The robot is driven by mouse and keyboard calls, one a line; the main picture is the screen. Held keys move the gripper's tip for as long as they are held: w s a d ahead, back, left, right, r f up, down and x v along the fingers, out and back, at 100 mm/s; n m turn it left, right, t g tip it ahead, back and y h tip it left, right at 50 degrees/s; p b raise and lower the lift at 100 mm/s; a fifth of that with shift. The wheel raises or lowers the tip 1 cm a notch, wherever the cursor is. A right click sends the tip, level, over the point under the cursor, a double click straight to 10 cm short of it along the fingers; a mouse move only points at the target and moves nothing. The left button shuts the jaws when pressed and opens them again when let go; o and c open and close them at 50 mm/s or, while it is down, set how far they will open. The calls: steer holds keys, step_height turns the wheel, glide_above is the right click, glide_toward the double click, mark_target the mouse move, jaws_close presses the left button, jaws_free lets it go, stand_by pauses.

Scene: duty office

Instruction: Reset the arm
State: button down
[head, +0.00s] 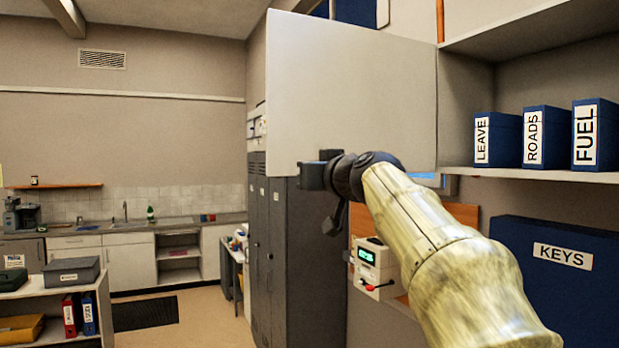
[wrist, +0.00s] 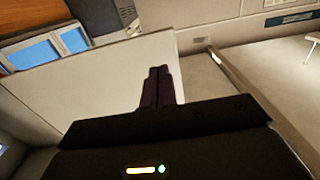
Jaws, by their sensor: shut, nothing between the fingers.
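My gripper (head: 312,175) is at the end of my raised arm, near the middle of the head view. It is in front of the lower edge of a large pale cabinet door or panel (head: 350,90). In the wrist view its two dark fingers (wrist: 158,85) are together with nothing between them. The pale panel (wrist: 95,85) lies behind and left of the fingers there. I cannot tell whether the gripper touches the panel.
An open shelf (head: 540,172) with blue binders marked LEAVE, ROADS and FUEL is at the right. Below it is a blue KEYS box (head: 570,285). A white device (head: 376,265) with a green display stands beside my arm. Dark lockers (head: 290,250) stand behind. Floor at left is partly open.

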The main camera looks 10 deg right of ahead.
steer(key=shift+s, duration=0.1)
steer(key=s+f+m+g+h, duration=0.3)
steer(key=f+g, duration=0.5)
steer(key=f, duration=2.4)
steer(key=s+d+f+g+h, duration=0.1)
steer(key=s+f+g, duration=0.6)
steer(key=s+f, duration=1.6)
steer(key=shift+f, duration=0.6)
